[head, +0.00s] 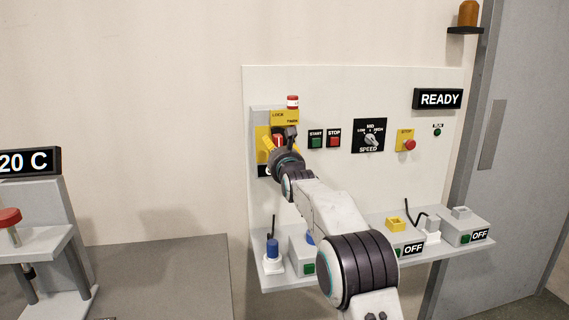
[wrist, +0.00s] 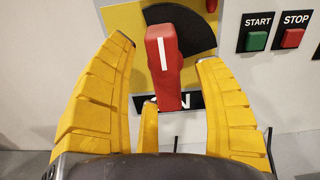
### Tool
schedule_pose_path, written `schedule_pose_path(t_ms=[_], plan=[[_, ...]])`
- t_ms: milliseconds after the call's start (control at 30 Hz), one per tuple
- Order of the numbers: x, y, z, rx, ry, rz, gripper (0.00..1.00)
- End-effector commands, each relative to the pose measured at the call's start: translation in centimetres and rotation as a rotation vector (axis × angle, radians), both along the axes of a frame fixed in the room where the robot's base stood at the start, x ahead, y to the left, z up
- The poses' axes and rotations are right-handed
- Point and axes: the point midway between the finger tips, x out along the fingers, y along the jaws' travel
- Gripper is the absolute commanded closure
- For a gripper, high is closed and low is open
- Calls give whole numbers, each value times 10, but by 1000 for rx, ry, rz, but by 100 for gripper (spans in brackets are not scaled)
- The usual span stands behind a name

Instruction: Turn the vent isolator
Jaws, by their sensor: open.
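The isolator has a red handle (wrist: 164,66) with a white line on its face, standing roughly upright over a black disc on a yellow plate (wrist: 125,20). In the wrist view the handle lies between the yellow fingers of my gripper (wrist: 165,75). The fingers are spread, with a gap on each side of the handle. A black label below the handle is partly hidden by the handle and a finger; it seems to end in "N". In the head view my gripper (head: 275,142) is at the isolator and hides most of it; a bit of the red handle (head: 279,140) shows.
START (head: 316,141) and STOP (head: 334,141) buttons sit close to the right of the isolator. Farther right are a SPEED knob (head: 371,141) and a red stop button (head: 409,145). A shelf (head: 470,252) with several small devices juts out below. The wall to the left is bare.

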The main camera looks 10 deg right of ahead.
Motion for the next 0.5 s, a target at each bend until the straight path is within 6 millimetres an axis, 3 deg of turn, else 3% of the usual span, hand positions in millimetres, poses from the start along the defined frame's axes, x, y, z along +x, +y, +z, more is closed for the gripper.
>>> schedule_pose_path(t_ms=[500], plan=[[-58,-1,1,0,0,-1,36]])
